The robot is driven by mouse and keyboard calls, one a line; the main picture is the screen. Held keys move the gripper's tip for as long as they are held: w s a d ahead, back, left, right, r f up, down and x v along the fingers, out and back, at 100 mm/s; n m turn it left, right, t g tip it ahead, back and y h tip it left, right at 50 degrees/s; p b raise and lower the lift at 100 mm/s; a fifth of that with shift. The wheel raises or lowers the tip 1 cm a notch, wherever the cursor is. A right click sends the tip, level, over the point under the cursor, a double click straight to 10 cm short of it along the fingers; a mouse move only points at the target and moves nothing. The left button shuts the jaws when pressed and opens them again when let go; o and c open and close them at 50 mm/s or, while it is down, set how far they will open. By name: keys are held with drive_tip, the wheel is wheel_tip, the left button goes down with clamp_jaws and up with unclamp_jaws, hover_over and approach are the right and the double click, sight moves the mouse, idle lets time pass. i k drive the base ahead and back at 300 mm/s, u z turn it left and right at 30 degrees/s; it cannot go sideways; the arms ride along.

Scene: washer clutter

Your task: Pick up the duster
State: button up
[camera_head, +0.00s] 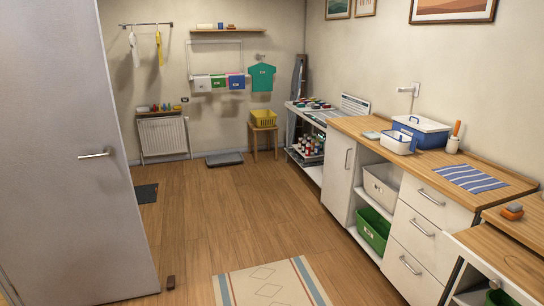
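I cannot tell for sure which thing is the duster. A slim white item (134,48) and a slim yellow item (159,48) hang from a wall rail (146,24) at the back left. An orange-handled item (456,129) stands upright in a small white holder (452,145) on the wooden counter at the right. A small orange and grey block (512,212) lies on the nearer worktop at the far right. All are small in the picture. My gripper is not in view.
A grey door (75,150) stands open at the left. The wooden floor (225,215) is clear in the middle, with a striped rug (270,284) at the front. A yellow basket (263,118) sits on a stool.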

sight(515, 211)
drive_tip(key=u, duration=1.45)
drive_tip(key=k, duration=0.1)
drive_tip(key=z, duration=2.9)
